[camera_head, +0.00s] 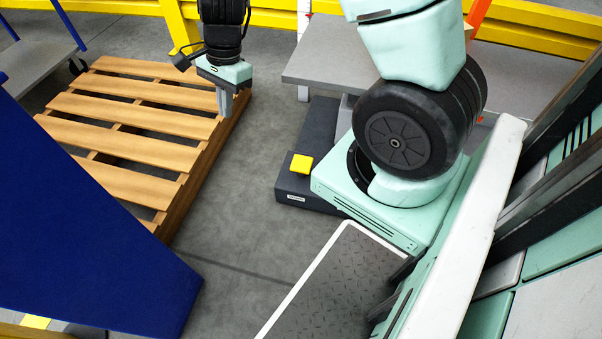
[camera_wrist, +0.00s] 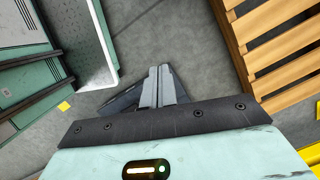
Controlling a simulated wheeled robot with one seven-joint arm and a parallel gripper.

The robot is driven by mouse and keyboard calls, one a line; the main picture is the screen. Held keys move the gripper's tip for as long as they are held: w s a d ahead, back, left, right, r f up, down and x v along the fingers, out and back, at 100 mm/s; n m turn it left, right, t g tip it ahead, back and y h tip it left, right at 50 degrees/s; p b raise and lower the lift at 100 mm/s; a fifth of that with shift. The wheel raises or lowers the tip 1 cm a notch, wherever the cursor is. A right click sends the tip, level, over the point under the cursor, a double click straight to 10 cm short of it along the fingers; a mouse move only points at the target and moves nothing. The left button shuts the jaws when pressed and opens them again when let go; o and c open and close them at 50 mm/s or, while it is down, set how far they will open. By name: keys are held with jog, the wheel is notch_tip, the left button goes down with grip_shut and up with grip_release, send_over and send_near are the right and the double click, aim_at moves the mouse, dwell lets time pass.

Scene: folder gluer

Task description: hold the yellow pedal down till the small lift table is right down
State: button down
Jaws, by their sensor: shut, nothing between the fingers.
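The yellow pedal (camera_head: 301,164) sits on the front corner of a dark base (camera_head: 306,187) on the floor, in the middle of the head view. The small lift table's grey top (camera_head: 325,50) stands raised above that base; my arm hides its right part. My gripper (camera_head: 224,113) points down, shut and empty, to the left of the pedal and apart from it, near the pallet's right edge.
A wooden pallet (camera_head: 138,120) lies left of my gripper. A large blue panel (camera_head: 90,215) fills the lower left. Yellow barriers (camera_head: 285,17) run along the back. Bare floor (camera_head: 235,200) lies between the pallet and the dark base.

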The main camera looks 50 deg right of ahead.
jog(key=d+f+m+h+b, duration=0.1)
jog(key=d+f+m+b, duration=0.7)
jog(key=d+f, duration=0.75)
jog(key=m+h+b, duration=0.2)
jog(key=m+b, duration=0.3)
jog(key=m, duration=0.1)
send_over(301, 163)
notch_tip(301, 163, down, 10)
jog(key=shift+f, duration=0.25)
notch_tip(301, 163, down, 14)
jog(key=b, duration=0.9)
jog(key=shift+b, duration=0.3)
